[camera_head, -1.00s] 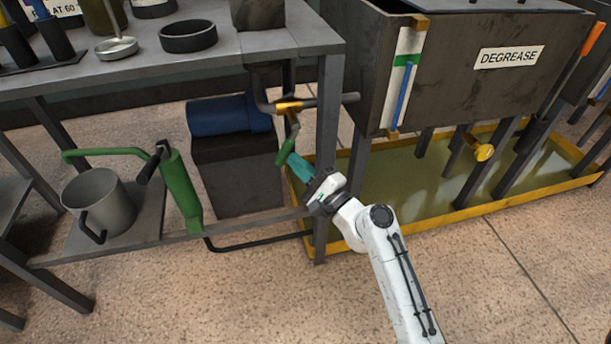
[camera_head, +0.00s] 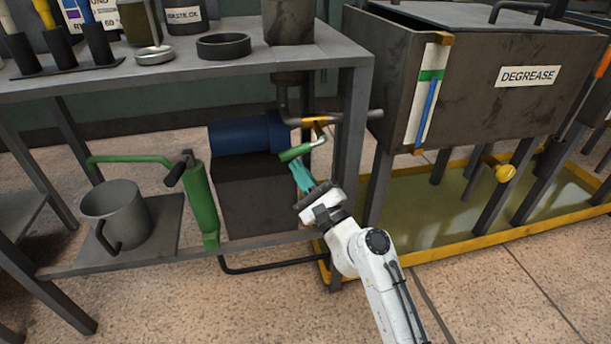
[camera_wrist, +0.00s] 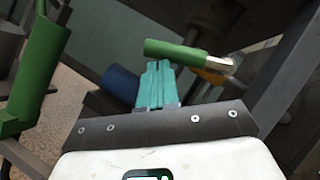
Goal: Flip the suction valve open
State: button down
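The suction valve (camera_head: 315,124) is a brass-coloured fitting on the dark pipe below the bench top. Its lever has a green grip (camera_head: 297,152) on a bent metal arm and now lies nearly level, pointing left. In the wrist view the green grip (camera_wrist: 180,52) lies just beyond my fingertips. My gripper (camera_head: 295,165) comes from below, with its teal fingers together and nothing between them. In the wrist view my gripper (camera_wrist: 158,64) ends just under the left part of the grip. I cannot tell whether they touch.
A blue motor (camera_head: 240,135) on a dark block stands left of the valve. A bench leg (camera_head: 350,150) is close on the right. A green hand pump (camera_head: 200,205) and a grey jug (camera_head: 120,212) stand on the lower shelf. The DEGREASE tank (camera_head: 480,85) is further right.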

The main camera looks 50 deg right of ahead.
jog(key=shift+w+a+r+m+h, duration=0.2)
jog(key=shift+a+r+m, duration=0.1)
jog(key=shift+r, duration=0.25)
jog(key=shift+w+a+r+m+h, duration=0.2)
jog(key=shift+a+r+m, duration=0.1)
jog(key=shift+r, duration=0.4)
